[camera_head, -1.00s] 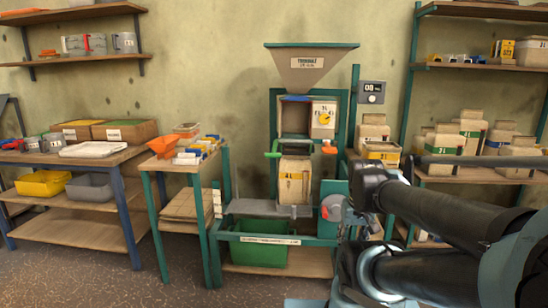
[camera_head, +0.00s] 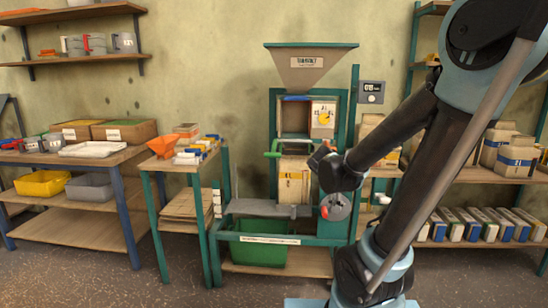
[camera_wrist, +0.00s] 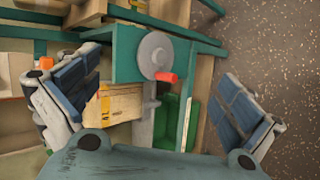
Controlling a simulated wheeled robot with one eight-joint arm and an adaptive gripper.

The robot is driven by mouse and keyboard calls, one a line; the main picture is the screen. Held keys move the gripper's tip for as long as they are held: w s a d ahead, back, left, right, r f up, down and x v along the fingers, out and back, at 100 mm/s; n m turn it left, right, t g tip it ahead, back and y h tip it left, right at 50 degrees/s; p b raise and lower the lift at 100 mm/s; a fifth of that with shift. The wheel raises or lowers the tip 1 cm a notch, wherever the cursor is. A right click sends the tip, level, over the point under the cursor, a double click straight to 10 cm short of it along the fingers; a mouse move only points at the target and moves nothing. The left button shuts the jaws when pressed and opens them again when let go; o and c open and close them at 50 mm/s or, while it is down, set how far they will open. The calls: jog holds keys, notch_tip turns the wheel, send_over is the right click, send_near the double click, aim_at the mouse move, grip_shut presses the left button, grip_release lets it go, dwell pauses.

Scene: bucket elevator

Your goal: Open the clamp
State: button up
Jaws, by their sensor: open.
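A paper bag (camera_head: 294,180) with a yellow label hangs or stands under the filling machine's spout; it also shows in the wrist view (camera_wrist: 118,104). A green handle (camera_head: 273,154) sticks out at the left of the bag's top. An orange knob (camera_wrist: 46,63) shows beside my left finger in the wrist view; it is probably the clamp's other handle. In the head view my arm covers that side. My gripper (camera_wrist: 157,85) is open and empty, its fingers wide apart in front of the machine. Whether a finger touches the orange knob I cannot tell.
A grey wheel with a red knob (camera_wrist: 165,77) sits on a teal plate between my fingers in the wrist view. A green bin (camera_head: 258,246) stands below the grey platform (camera_head: 262,208). A hopper (camera_head: 311,68) tops the machine. A small table stands left; shelves stand right.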

jog(key=w+a+r+n+t, duration=0.3)
jog(key=w+a+n+t, duration=0.2)
jog(key=w+a+n, duration=0.4)
jog(key=n+t+y, duration=0.4)
jog(key=n+y, duration=0.2)
jog(key=n, duration=0.5)
send_near(274, 156)
jog(key=w, duration=1.3)
jog(key=shift+w+a+f, duration=0.1)
jog(key=shift+w+a, duration=0.2)
jog(key=shift+a, duration=0.05)
jog(key=shift+h, duration=0.4)
jog(key=c, duration=1.5)
